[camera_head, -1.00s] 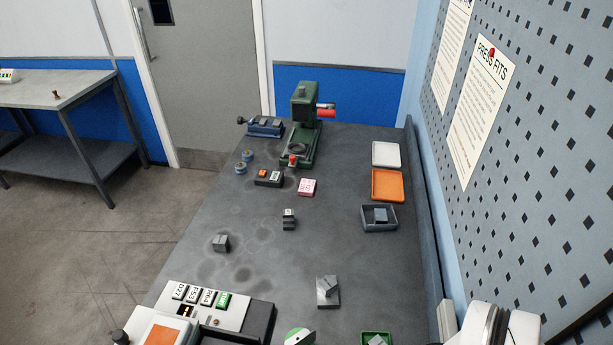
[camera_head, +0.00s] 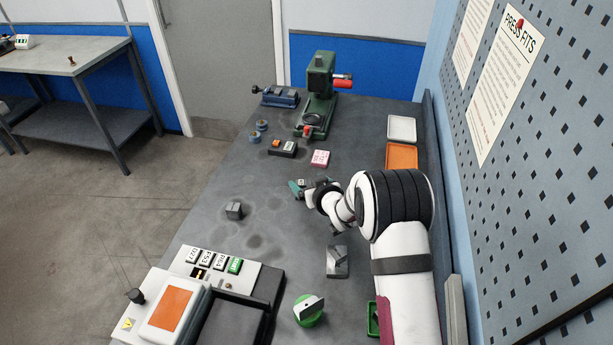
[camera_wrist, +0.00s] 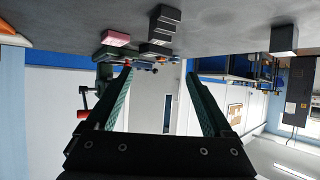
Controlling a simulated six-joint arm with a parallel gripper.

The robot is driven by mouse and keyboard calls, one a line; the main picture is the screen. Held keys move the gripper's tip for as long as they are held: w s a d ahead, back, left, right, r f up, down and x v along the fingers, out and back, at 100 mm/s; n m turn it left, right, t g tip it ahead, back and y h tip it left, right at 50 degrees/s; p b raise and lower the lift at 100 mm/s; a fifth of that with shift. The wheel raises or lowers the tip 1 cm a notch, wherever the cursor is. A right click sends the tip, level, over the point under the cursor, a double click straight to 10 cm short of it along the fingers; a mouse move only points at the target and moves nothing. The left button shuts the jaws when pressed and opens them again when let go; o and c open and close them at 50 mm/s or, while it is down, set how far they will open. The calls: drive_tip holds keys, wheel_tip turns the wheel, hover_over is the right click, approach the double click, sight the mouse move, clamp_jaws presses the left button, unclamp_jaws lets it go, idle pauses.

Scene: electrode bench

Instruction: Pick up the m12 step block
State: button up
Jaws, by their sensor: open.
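A dark grey stepped block (camera_wrist: 163,24) shows near the top middle of the upside-down wrist view, beyond my fingertips and not between them. I take it for the m12 step block, but no marking is readable there. In the head view a small pale-labelled block (camera_head: 301,181) is mostly hidden by my gripper (camera_head: 298,189). My gripper also shows in the wrist view (camera_wrist: 158,73), with its two green fingers spread wide and nothing between them. A second grey block (camera_head: 234,210) stands to the left on the bench; a block also shows at the wrist view's right (camera_wrist: 284,40).
A pink block (camera_head: 320,158) and a dark holder (camera_head: 282,149) sit behind my gripper. A green press (camera_head: 319,95) stands at the back. An orange tray (camera_head: 401,156) and white tray (camera_head: 402,129) line the right. A metal block (camera_head: 337,261) lies nearer, left of my arm.

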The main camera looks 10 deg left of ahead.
wheel_tip(320, 180, down, 5)
drive_tip(key=shift+d+r, duration=0.1)
drive_tip(key=x, duration=0.5)
clamp_jaws()
